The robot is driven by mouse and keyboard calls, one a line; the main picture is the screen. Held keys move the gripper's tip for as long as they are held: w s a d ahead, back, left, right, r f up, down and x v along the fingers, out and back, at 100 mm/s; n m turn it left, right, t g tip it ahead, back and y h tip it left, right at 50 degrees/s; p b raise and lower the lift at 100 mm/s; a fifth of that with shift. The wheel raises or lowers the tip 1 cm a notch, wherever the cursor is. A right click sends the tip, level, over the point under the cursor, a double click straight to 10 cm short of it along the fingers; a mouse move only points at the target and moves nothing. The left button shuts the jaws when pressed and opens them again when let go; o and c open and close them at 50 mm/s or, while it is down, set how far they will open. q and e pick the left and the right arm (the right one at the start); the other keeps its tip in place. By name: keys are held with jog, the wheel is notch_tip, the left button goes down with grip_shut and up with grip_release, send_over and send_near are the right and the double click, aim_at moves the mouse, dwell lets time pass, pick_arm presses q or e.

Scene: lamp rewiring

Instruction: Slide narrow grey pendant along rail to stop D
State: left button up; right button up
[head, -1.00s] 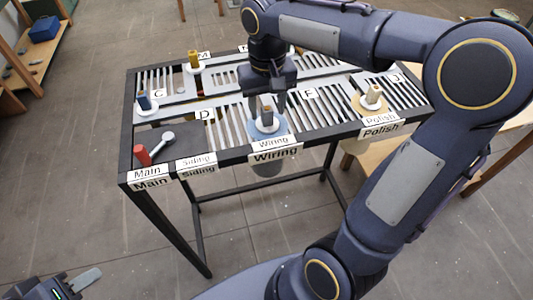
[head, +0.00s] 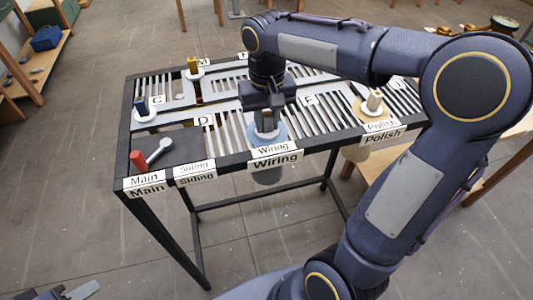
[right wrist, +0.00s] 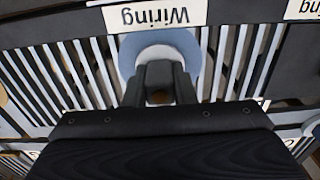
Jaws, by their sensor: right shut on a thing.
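The grey pendant's upright grip (head: 267,125) stands on a round blue-and-white disc (head: 281,135) in the rail slot by the Wiring label. A grey shade (head: 268,176) hangs below that label, under the frame. My right gripper (head: 267,114) comes down from above and is shut on the grip. In the right wrist view its fingers (right wrist: 160,88) flank the brownish top of the grip, over the blue disc (right wrist: 182,44). My left gripper (head: 72,292) is partly cut off at the bottom left, away from the table.
A red knob (head: 138,160) and a pale lever (head: 159,150) are at the Main corner. The slots between D and the gripper look clear.

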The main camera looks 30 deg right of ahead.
jog(key=shift+w+d+r+p, duration=0.15)
jog(key=shift+w+p, duration=0.25)
jog(key=shift+w, duration=0.2)
jog(key=w+d+p, duration=0.3)
jog(key=w+p, duration=0.4)
jog(key=w, duration=0.5)
jog(key=shift+w+p, duration=0.25)
jog(key=shift+p, duration=0.05)
jog(key=w+a+p, duration=0.2)
jog(key=w+a, duration=0.1)
jog(key=a, duration=1)
jog(key=shift+a+p, duration=0.35)
jog(key=shift+p, duration=0.05)
